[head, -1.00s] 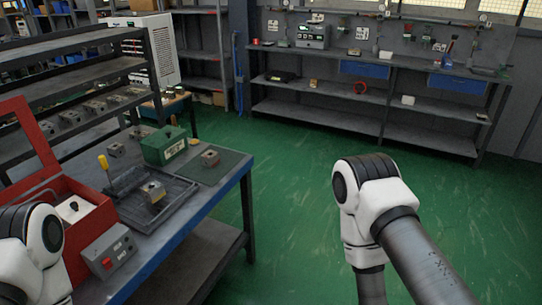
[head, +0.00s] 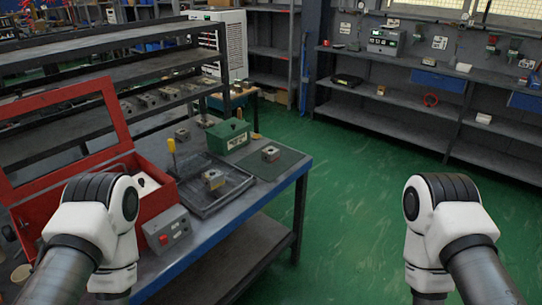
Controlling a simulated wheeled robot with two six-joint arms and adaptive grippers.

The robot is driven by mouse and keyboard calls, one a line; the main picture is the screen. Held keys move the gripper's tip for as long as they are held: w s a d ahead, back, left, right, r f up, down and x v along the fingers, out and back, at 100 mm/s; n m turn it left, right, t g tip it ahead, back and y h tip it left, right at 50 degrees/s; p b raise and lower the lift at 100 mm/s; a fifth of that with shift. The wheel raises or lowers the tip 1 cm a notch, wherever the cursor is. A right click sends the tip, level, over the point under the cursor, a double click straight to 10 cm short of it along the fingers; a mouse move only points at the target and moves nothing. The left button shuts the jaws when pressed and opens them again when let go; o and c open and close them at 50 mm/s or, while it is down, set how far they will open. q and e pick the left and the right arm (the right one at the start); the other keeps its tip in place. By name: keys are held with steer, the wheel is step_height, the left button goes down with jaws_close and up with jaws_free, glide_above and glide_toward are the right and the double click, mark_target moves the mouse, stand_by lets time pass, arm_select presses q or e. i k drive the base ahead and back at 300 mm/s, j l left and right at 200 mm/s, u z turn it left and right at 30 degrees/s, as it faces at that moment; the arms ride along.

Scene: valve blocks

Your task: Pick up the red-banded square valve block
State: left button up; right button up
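A small square block (head: 270,154) with a brownish-red tint on top lies on a dark green mat (head: 292,162) at the table's right end. Another block (head: 213,181) with a yellowish side sits in the dark tray (head: 203,208) left of it. A grey block (head: 182,134) stands behind the tray. More blocks (head: 150,101) rest on the rack shelf. The bands are too small to tell for sure. Only white joints and grey links of my two arms show, at lower left and lower right. Both grippers are out of view.
A green box (head: 229,137) stands behind the tray and mat. An open red case (head: 150,188), a grey box with a red button (head: 167,239) and a yellow-handled tool (head: 171,147) are on the left. Green floor (head: 345,200) is clear right of the table.

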mark_target(270, 154)
steer(key=i+l, duration=0.25)
steer(key=i+l+u, duration=0.15)
steer(key=l, duration=0.2)
steer(key=i+l, duration=0.3)
steer(key=i+l+u, duration=0.1)
steer(key=l, duration=0.25)
steer(key=i+l+u, duration=0.1)
steer(key=i+l, duration=0.4)
steer(key=l, duration=0.2)
steer(key=i+l+u, duration=0.15)
steer(key=l, duration=0.2)
steer(key=i+l, duration=0.25)
steer(key=l, duration=0.15)
steer(key=i+j, duration=0.4)
